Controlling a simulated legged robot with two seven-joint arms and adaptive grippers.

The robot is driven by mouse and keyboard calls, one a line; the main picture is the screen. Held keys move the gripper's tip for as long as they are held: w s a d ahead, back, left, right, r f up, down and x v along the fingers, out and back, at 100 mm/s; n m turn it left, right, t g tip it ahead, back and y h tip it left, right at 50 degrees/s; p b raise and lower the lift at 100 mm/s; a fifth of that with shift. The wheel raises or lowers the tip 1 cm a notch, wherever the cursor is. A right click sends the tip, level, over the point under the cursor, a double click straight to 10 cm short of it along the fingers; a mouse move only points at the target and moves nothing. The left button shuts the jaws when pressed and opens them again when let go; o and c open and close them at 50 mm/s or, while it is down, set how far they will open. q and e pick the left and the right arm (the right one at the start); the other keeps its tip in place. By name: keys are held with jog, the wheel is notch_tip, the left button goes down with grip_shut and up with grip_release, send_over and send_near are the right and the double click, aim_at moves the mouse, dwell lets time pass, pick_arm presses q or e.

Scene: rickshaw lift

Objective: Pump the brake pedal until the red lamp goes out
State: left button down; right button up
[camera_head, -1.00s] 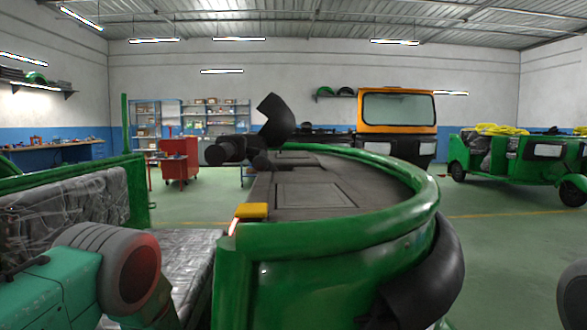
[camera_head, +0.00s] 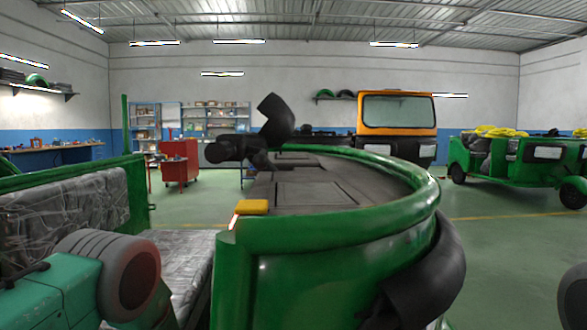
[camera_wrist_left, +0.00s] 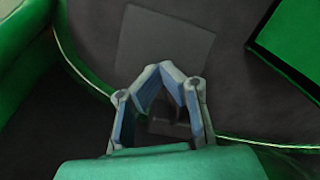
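A grey square plate (camera_wrist_left: 165,42) lies on the dark floor beyond the fingertips. A small dark block (camera_wrist_left: 168,126) shows between the finger links; I cannot tell if it is the pedal. No pedal is clearly recognisable. My right gripper is out of view.
A black curved piece (camera_head: 275,120) and dark bars stand above the rickshaw's dark deck (camera_head: 315,195). A plastic-wrapped seat (camera_head: 188,252) is at left. A red cabinet (camera_head: 180,161), shelves and other rickshaws stand behind.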

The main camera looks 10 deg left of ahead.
pick_arm(q)
jog(key=shift+d+r, duration=0.1)
notch_tip(320, 180, up, 8)
jog(key=p, duration=0.6)
jog(key=shift+p, duration=0.4)
dwell(0.4)
jog(key=s+d+r+n+p, duration=0.1)
jog(key=s+r+n+p, duration=0.2)
jog(key=s, duration=1.2)
jog(key=s+d+r+n+p, duration=0.2)
jog(key=s+r+n+p, duration=0.2)
jog(key=s, duration=1.1)
notch_tip(320, 180, up, 2)
jog(key=shift+d+r+n+t, duration=0.15)
jog(key=shift+n+t, duration=0.15)
jog(key=shift+n, duration=0.5)
jog(key=shift+w, duration=0.1)
